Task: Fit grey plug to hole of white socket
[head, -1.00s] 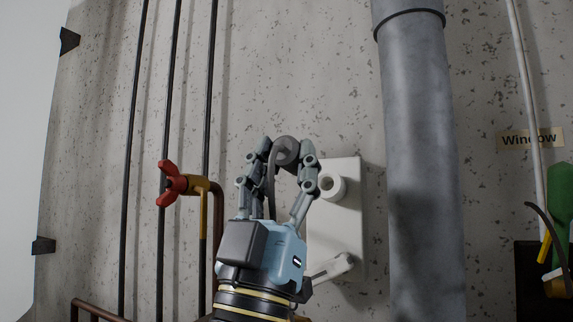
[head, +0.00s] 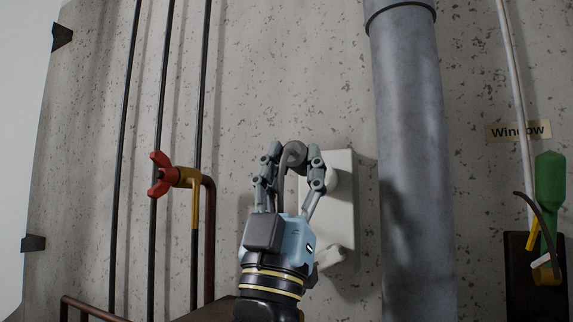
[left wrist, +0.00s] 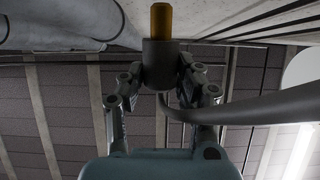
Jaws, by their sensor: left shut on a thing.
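My left gripper (head: 294,157) is shut on the grey plug (head: 293,154), a short dark cylinder with a grey cable hanging from it. In the left wrist view the plug (left wrist: 159,66) sits between the fingertips, with a brass-coloured pin (left wrist: 161,20) standing out of its end. The white socket (head: 342,212) is a plate on the wall, behind and to the right of the gripper. Its round hole piece (head: 331,181) is mostly hidden by the right finger. The plug appears left of and above the hole; its distance from the wall is unclear. My right gripper is not in view.
A thick grey pipe (head: 412,160) runs upright right of the socket. Thin dark pipes and a red-handled valve (head: 160,174) are to the left. A green-handled tool (head: 549,180) is at the far right. Bare wall lies above the socket.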

